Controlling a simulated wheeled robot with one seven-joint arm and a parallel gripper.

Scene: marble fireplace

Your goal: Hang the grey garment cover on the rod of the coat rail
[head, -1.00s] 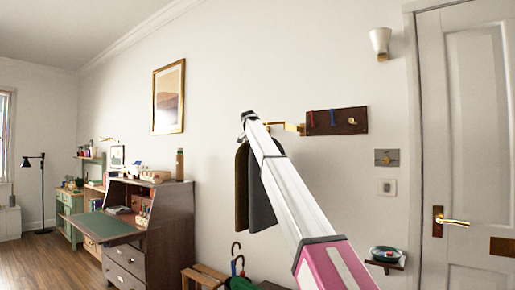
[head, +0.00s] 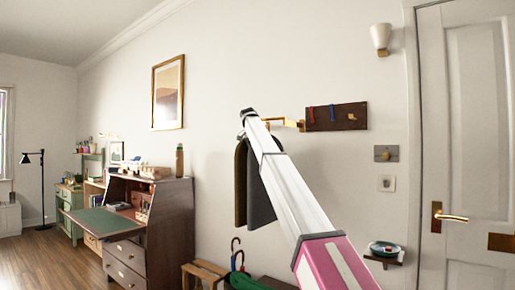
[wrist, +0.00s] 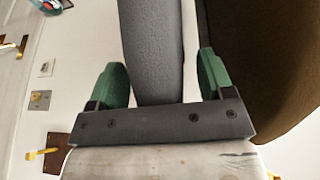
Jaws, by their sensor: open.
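The grey garment cover (head: 261,200) hangs below my gripper (head: 247,120) in the head view, beside a brown garment cover (head: 241,185). In the wrist view my gripper (wrist: 160,68) is open. Its two green fingers stand on either side of the grey cover (wrist: 155,50), with gaps showing between cover and fingers. The brown cover (wrist: 265,60) is to the right, outside the fingers. The coat rail's brass rod (head: 288,122) sticks out from a dark wooden wall board (head: 336,117). My arm hides its outer part and the cover's top, so I cannot tell whether the rod bears the cover.
A red and a blue item hang on the board. A small shelf with a dish (head: 385,250) and a door (head: 470,150) are at right. A wooden bench (head: 203,271) with umbrellas stands below. A writing desk (head: 150,225) stands at left.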

